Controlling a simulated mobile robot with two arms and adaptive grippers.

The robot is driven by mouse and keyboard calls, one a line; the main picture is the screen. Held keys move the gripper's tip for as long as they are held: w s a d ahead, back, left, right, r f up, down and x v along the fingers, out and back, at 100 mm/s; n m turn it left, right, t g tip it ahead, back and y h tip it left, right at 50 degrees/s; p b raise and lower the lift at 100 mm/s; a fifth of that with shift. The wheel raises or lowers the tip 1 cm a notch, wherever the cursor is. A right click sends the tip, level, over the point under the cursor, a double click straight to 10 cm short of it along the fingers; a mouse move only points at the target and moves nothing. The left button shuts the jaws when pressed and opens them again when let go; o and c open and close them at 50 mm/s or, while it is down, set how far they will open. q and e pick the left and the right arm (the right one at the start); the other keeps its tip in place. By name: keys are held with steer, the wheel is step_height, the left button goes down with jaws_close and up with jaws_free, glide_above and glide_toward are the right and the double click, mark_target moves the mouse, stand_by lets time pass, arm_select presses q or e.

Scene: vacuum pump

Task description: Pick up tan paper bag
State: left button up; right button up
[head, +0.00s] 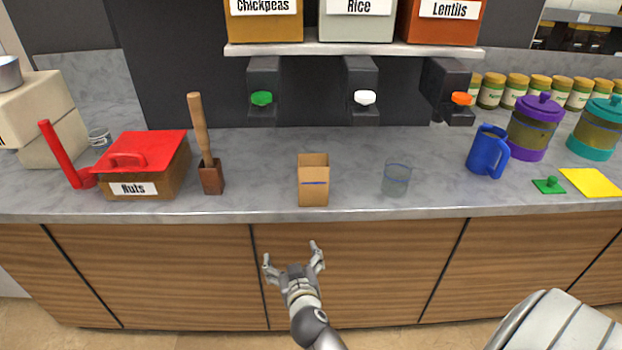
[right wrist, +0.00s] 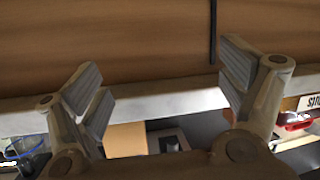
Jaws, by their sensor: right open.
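My right gripper (head: 291,252) is open and empty. It is in front of the cabinet doors, below the counter edge and a little left of the bag in the head view, apart from it. My left gripper is not in view.
A clear glass (head: 396,180) stands right of the bag. A wooden-handled tool in a brown block (head: 211,178) and a red-lidded nuts box (head: 150,185) stand left. Dispensers (head: 362,85) hang behind under a shelf (head: 350,49). A blue mug (head: 485,150) is farther right.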

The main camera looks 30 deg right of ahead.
step_height(320, 180, up, 7)
steer(key=d+m+t+h, duration=0.1)
steer(key=d+h, duration=0.1)
steer(key=m+h, duration=0.2)
glide_toward(314, 182)
steer(key=w+d+f, duration=0.1)
steer(key=w+f, duration=0.1)
steer(key=shift+t, duration=0.3)
steer(key=p+x, duration=0.1)
steer(key=x, duration=0.1)
steer(key=r+p+x, duration=0.1)
steer(key=x, duration=0.2)
steer(key=shift+w+d+r, duration=0.1)
steer(key=shift+w, duration=0.05)
steer(key=shift+p+x, duration=1.05)
steer(key=shift+x, duration=1.3)
steer(key=shift+w+d+m, duration=0.25)
steer(key=shift+d+m, duration=0.05)
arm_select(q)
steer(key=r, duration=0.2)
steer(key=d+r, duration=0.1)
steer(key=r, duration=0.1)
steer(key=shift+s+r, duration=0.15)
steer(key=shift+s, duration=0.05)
arm_select(e)
steer(key=shift+c, duration=0.3)
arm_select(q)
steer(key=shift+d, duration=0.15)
arm_select(e)
steer(key=c, duration=1)
